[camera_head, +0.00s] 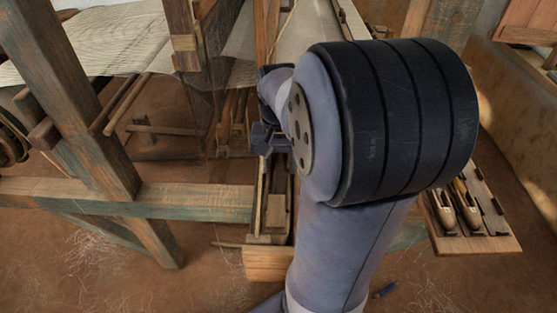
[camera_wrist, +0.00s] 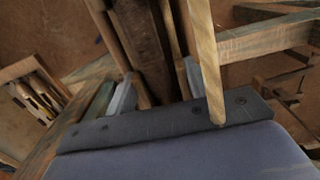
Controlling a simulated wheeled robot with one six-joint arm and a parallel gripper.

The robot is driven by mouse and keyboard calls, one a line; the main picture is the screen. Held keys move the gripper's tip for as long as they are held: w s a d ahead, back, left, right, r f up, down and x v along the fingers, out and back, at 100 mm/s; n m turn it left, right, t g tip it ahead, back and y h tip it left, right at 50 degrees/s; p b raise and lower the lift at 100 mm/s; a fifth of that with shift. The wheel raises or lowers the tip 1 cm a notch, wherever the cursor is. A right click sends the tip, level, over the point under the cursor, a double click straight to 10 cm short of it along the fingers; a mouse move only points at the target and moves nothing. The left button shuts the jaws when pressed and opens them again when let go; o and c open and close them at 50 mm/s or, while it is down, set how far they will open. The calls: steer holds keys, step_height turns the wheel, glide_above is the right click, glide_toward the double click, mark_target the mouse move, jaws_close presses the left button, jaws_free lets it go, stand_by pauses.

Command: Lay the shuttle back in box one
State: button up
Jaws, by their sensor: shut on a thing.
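My gripper (camera_wrist: 157,88) is low at the loom's near end. In the wrist view its two grey fingers stand either side of a long dark brown wooden body (camera_wrist: 143,42), which looks like the shuttle. In the head view my arm covers most of the gripper and what it holds. Below and beside it runs a long narrow wooden box (camera_head: 267,262) with raised side walls, probably box one. A light wooden bar (camera_wrist: 205,60) passes close to the right finger in the wrist view. I cannot tell whether the held piece touches the box floor.
A wooden tray (camera_head: 480,245) at the right holds light shuttles (camera_head: 446,212) in slots; it also shows at the left of the wrist view (camera_wrist: 15,72). A loom beam (camera_head: 190,201) and a leaning post (camera_head: 75,100) stand left. Pale cloth (camera_head: 110,38) stretches behind.

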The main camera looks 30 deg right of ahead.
steer(key=o, duration=1.2)
steer(key=shift+o, duration=0.2)
step_height(320, 180, up, 8)
steer(key=p, duration=0.7)
steer(key=shift+f, duration=0.15)
step_height(320, 180, down, 8)
steer(key=b, duration=0.7)
steer(key=shift+r, duration=0.2)
